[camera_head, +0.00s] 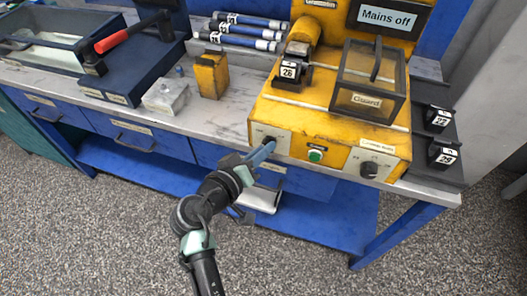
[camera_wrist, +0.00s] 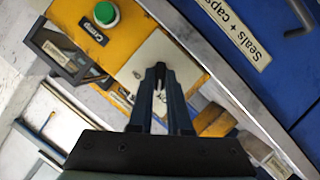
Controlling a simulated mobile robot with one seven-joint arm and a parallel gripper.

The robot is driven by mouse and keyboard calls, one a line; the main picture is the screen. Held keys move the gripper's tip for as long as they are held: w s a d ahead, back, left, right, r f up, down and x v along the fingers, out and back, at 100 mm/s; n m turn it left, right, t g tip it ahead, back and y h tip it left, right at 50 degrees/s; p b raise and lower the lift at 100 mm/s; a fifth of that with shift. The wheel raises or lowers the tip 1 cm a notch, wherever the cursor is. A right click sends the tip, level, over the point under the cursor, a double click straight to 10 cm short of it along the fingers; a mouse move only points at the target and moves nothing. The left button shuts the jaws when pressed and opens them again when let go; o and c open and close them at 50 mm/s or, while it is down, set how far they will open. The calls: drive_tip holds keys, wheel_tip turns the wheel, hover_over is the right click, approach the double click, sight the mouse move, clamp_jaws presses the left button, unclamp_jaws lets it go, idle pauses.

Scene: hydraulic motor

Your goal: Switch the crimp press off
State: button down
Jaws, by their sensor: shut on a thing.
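The yellow crimp press (camera_head: 335,124) stands on the bench, with a clear guard box (camera_head: 368,82) on top. Its front has a pale switch plate (camera_head: 282,140) at the left, a green button (camera_head: 315,155) in the middle and a plate with a dark knob (camera_head: 368,169) at the right. My gripper (camera_head: 267,147) is at the left plate, its fingers shut on a small dark knob there. In the wrist view the fingertips (camera_wrist: 160,72) meet over the pale plate (camera_wrist: 152,52). The fingers mostly hide the knob, so its setting cannot be told. The green button (camera_wrist: 106,13) labelled "Crimp" is beside it.
Dark blocks (camera_head: 441,153) stand at the right. A yellow block (camera_head: 211,75) and a grey block (camera_head: 166,96) sit left of the press. Blue drawers (camera_head: 134,137) with handles lie below the bench edge.

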drive_tip(key=shift+f+n+h, duration=0.1)
drive_tip(key=shift+n+h, duration=0.2)
drive_tip(key=shift+n, duration=0.1)
idle(0.3)
drive_tip(key=c, duration=0.9)
unclamp_jaws()
drive_tip(key=shift+o, duration=0.2)
drive_tip(key=v, duration=1.3)
drive_tip(key=shift+f, duration=0.1)
